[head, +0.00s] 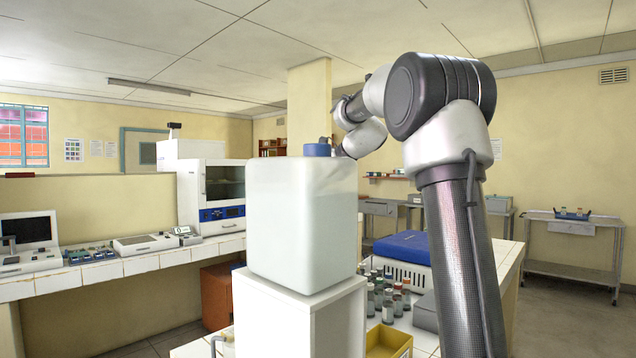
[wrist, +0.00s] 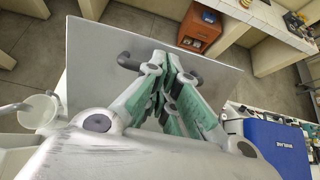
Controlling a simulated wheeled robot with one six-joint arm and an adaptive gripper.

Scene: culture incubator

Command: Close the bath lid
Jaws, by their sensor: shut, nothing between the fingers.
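In the wrist view a flat grey panel (wrist: 222,80) with a dark bar handle (wrist: 128,62) spans the upper middle; it looks like the bath lid, seen at an angle. My gripper (wrist: 172,62) is shut and empty, its fingertips in front of the panel by the handle. The handle's middle is hidden behind the fingers, and I cannot tell whether they touch it. In the head view my gripper and the panel are hidden behind a large white container with a blue cap. The bath's body cannot be made out.
The white container (head: 300,220) stands on a white stand close in front. A blue-topped box (head: 404,247) sits on the bench, also in the wrist view (wrist: 275,148). Several small bottles (head: 388,300) and a yellow tray (head: 388,342) are nearby. An orange cabinet (wrist: 199,27) stands beyond the panel.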

